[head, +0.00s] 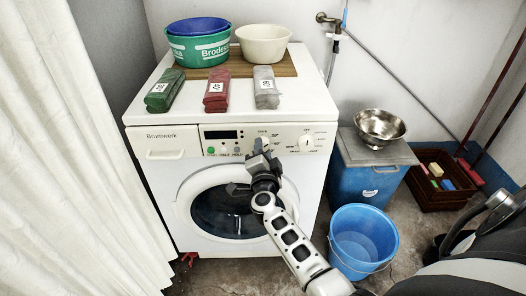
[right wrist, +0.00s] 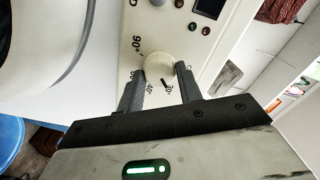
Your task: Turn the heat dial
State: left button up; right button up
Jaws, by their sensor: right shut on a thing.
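The washing machine (head: 160,215) stands ahead with its control panel along the top front. The heat dial (right wrist: 158,65) is a round white knob with temperature marks, including 90° and 30°, around it in the right wrist view. A dark mark on the panel side of the knob lies near the 30° print. My right gripper (head: 261,149) is at the panel, with its two fingers on either side of the dial, shut on it. In the head view the gripper largely hides the dial. My left gripper is not in view.
A second dial (head: 306,142) sits further right on the panel. A green tub (head: 198,50), a cream bowl (head: 263,43) and folded cloths lie on top. A blue bucket (head: 362,240) and a blue bin (head: 370,180) stand at right; a white curtain (head: 60,150) hangs left.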

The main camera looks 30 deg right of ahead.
dwell(0.5)
jog(key=o, duration=1)
